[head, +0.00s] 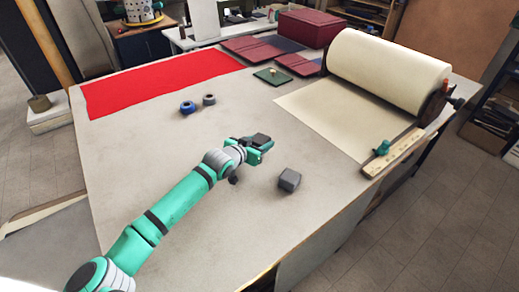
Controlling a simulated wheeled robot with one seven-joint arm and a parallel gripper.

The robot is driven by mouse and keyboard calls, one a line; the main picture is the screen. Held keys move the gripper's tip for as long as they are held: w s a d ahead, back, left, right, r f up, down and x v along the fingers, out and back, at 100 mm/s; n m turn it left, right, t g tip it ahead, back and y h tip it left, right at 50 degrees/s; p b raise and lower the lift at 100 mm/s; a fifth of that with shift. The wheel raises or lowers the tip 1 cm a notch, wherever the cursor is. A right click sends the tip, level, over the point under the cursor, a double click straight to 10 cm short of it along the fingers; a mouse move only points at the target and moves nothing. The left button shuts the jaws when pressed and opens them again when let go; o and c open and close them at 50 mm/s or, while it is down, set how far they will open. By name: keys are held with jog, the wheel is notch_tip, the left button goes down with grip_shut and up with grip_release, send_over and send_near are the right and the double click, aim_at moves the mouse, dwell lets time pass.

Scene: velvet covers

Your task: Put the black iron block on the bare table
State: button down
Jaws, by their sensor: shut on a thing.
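My gripper (260,149) is at the end of the green arm, over the middle of the table. It is shut on a small dark block, which I take to be the black iron block (263,139). The fingers and wrist hide part of it. The block appears raised above the table, though its exact height is hard to tell. The bare grey tabletop (215,135) spreads below and around the gripper.
A grey block (289,180) sits on the table, right of my gripper. Red cloth (160,82) covers the back left.

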jog(key=shift+w+a+f, duration=0.25)
jog(key=shift+a+f, duration=0.15)
jog(key=shift+a, duration=0.2)
jog(key=shift+d+f, duration=0.15)
jog(key=shift+f, duration=0.55)
jog(key=shift+d+f, duration=0.1)
jog(key=shift+f, duration=0.6)
jog(key=shift+f, duration=0.1)
jog(key=c, duration=1.2)
grip_release()
jog(key=shift+f, duration=0.15)
jog(key=o, duration=0.3)
jog(key=shift+w+a, duration=0.1)
jog(key=shift+d, duration=0.2)
jog(key=shift+s+a+r, duration=0.25)
jog(key=v, duration=1.1)
jog(key=shift+s+a, duration=0.1)
jog(key=shift+s, duration=0.25)
